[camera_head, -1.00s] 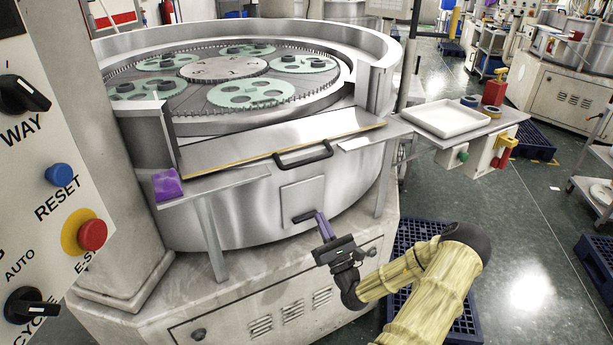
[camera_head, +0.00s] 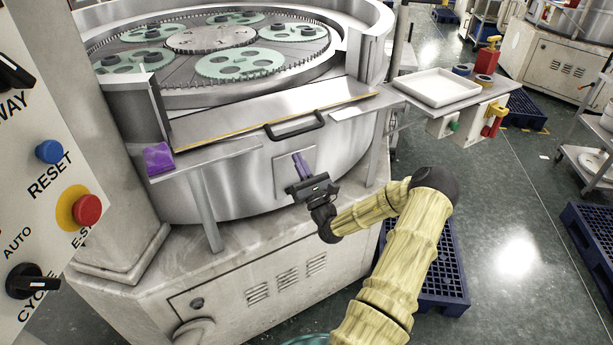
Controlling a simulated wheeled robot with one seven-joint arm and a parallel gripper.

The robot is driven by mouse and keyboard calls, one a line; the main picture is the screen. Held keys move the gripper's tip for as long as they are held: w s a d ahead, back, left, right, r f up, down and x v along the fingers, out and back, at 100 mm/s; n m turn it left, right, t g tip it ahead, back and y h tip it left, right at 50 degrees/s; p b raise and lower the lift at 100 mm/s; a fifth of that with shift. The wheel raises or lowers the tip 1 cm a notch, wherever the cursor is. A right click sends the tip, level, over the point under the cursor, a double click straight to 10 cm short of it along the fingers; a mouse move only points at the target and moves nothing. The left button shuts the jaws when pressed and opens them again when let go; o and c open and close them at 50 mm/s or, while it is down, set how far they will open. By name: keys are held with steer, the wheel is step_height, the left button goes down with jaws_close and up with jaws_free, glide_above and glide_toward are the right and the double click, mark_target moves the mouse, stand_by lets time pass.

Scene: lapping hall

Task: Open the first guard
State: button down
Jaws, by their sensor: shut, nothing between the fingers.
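The first guard (camera_head: 230,117) is a flat metal panel with a yellow edge at the front of the round lapping machine. It lies tilted outward across the gap in the rim. Its black bar handle (camera_head: 296,129) sticks out at its front edge. My gripper (camera_head: 299,160) is below the handle, in front of the square plate (camera_head: 283,178) on the drum wall. Its fingers look shut and empty, and they are apart from the handle. The square plate is partly hidden behind my gripper.
A purple cloth (camera_head: 158,158) lies on the ledge at the left. A white tray (camera_head: 446,86) and tape rolls are on a side shelf at the right. The control panel (camera_head: 50,190) stands close at the left. A blue pallet (camera_head: 438,270) is on the floor behind my arm.

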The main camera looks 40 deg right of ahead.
steer(key=r, duration=0.2)
steer(key=w+r, duration=0.1)
steer(key=r, duration=0.1)
steer(key=shift+w+r+p, duration=0.1)
steer(key=shift+p, duration=0.3)
steer(key=shift+d, duration=0.1)
step_height(320, 180, up, 8)
steer(key=g+p, duration=0.2)
steer(key=p, duration=1)
steer(key=shift+s+f+p, duration=0.2)
steer(key=shift+s+p, duration=0.05)
steer(key=shift+p, duration=0.15)
steer(key=shift+f, duration=0.1)
